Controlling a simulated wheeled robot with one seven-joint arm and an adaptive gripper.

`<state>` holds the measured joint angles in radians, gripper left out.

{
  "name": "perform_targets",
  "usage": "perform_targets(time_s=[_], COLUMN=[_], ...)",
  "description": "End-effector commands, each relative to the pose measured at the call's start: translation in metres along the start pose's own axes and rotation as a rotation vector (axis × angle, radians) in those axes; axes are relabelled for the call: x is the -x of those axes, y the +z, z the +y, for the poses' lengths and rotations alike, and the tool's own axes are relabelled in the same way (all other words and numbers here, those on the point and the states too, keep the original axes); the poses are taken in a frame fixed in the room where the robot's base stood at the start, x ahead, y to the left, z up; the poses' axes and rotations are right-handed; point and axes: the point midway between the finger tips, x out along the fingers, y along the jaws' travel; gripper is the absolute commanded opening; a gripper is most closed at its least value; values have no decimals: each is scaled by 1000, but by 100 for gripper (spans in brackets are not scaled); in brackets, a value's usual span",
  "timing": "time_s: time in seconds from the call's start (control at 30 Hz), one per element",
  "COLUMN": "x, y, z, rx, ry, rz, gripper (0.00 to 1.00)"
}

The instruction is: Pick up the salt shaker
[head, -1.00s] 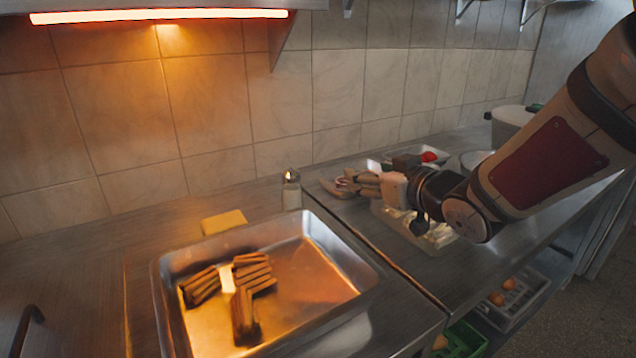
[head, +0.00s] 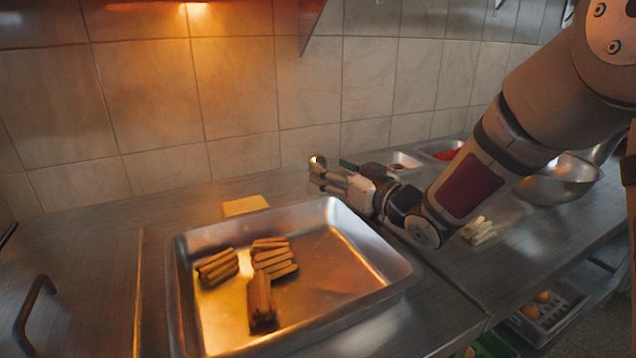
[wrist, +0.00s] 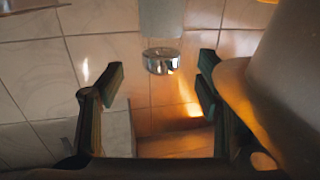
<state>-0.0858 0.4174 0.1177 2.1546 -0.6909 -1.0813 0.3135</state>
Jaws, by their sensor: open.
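The salt shaker shows in the wrist view (wrist: 162,61) with a shiny metal cap and a pale body, upside down in that picture. It lies between my two dark fingers, with a gap on each side. In the head view only the top of the salt shaker (head: 317,160) shows, just above the fingers of my gripper (head: 324,180), which hide its body. My gripper is open and reaches left, level, behind the tray, with its fingertips at the shaker.
A metal tray (head: 392,262) with several brown sticks stands in front of my gripper. A yellow block (head: 245,205) lies behind the tray, left of the shaker. The tiled wall (head: 240,90) is close behind. Metal bowls (head: 560,182) stand at the right.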

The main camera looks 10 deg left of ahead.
Motion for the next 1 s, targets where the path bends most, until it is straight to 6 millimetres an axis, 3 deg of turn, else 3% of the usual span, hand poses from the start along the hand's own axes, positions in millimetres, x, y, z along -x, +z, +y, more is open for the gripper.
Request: perform_targets(time_s=[0.5, 0.77, 1.0], x=[-54, -56, -55], y=[-1, -2, -2], z=[-1, -1, -1], rx=[1, 1, 1], ry=[1, 2, 1], rz=[0, 0, 0], gripper=[59, 59, 7])
